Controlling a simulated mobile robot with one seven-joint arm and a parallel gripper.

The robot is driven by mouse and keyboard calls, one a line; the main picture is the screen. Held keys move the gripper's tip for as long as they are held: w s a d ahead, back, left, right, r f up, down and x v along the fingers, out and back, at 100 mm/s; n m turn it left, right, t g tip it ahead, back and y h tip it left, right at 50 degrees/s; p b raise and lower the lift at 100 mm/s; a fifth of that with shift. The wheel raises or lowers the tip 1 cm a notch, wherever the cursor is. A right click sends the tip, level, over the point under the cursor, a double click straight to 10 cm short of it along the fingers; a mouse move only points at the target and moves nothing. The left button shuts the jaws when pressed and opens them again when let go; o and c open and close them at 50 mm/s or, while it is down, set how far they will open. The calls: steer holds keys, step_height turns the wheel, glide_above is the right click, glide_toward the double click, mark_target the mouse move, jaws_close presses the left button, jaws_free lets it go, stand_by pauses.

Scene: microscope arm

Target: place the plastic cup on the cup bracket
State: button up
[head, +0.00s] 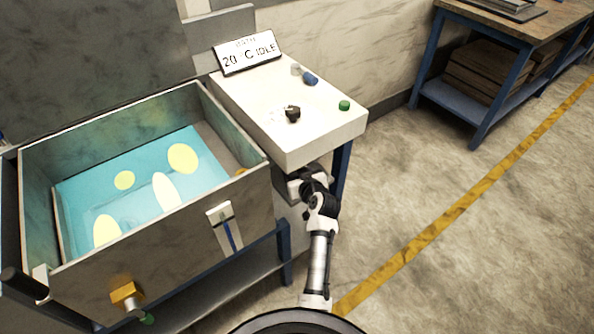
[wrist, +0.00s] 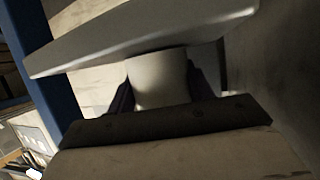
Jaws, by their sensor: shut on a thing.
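The plastic cup (wrist: 158,80) is a plain whitish cylinder in the middle of the wrist view. My gripper (wrist: 160,92) is shut on it, with a dark finger on each side. The cup's upper end meets the edge of a pale slab in that view; I cannot tell whether they touch. In the head view my gripper (head: 300,184) is low beside the front edge of the white control panel, partly beneath it, and the cup is hidden there. I cannot make out a cup bracket in either view.
The white control panel (head: 325,138) carries a black knob (head: 292,114), a blue knob (head: 310,79) and a green button (head: 344,105). A metal water bath (head: 150,245) stands to its left. A blue-legged bench (head: 480,110) stands back right. The floor on the right is clear.

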steer(key=shift+f, duration=0.2)
steer(key=o, duration=1)
steer(key=shift+r, duration=0.1)
steer(key=shift+r, duration=0.2)
steer(key=b+v, duration=0.2)
steer(key=v, duration=1)
steer(key=shift+f+b, duration=0.1)
steer(key=shift+b, duration=0.2)
